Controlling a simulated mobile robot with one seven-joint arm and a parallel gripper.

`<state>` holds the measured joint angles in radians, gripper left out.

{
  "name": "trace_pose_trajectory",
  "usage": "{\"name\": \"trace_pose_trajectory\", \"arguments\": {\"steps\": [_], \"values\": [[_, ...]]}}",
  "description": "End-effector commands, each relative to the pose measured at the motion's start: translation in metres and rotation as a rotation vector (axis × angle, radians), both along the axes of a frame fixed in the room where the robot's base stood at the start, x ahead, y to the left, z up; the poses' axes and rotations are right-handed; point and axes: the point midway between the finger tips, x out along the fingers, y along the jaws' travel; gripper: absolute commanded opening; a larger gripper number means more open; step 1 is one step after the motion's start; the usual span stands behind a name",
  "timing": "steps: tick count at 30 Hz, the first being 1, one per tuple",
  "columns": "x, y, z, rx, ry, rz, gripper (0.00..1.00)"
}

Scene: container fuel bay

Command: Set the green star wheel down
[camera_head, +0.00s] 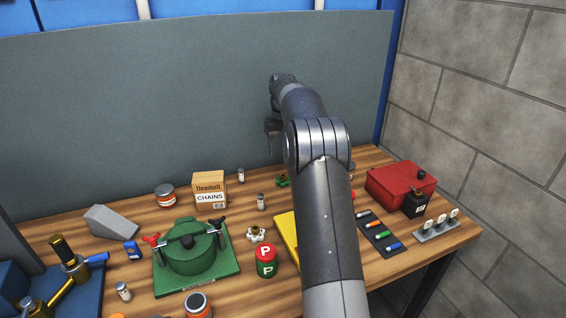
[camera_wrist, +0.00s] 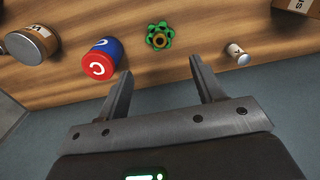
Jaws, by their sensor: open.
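The green star wheel (camera_wrist: 160,36) lies on the wooden bench, its hub facing up in the wrist view. In the head view the green wheel (camera_head: 282,181) shows small near the back of the bench, partly hidden by my arm. My gripper (camera_wrist: 160,68) is open and empty, its two fingers spread wide. The wheel lies beyond the fingertips, in line with the gap between them and not touching either finger. In the head view my gripper (camera_head: 273,130) is above the back of the bench, in front of the grey panel.
A blue and red can marked C (camera_wrist: 101,59) stands beside the wheel; a small white-topped canister (camera_wrist: 237,53) is on the other side. A cardboard box (camera_head: 210,190), green pot (camera_head: 190,252), cream star wheel (camera_head: 257,234) and red case (camera_head: 398,182) stand elsewhere. The grey panel (camera_head: 150,110) closes the back.

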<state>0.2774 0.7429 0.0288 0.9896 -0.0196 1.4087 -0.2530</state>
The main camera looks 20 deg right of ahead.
Motion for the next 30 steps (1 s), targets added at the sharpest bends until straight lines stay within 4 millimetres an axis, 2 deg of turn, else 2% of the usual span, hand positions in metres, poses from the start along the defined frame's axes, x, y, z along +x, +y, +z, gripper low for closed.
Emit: {"name": "trace_pose_trajectory", "arguments": {"steps": [5,11,15,21,25,30], "values": [[-0.011,0.012,0.024,-0.006,-0.02,0.002,0.62],[-0.053,0.046,0.074,-0.022,-0.08,0.006,0.62],[-0.092,0.07,0.103,-0.031,-0.125,0.007,0.62],[-0.154,0.102,0.132,-0.039,-0.192,0.007,0.62],[-0.198,0.121,0.143,-0.041,-0.236,0.008,0.62],[-0.257,0.142,0.146,-0.039,-0.293,0.007,0.62]]}}
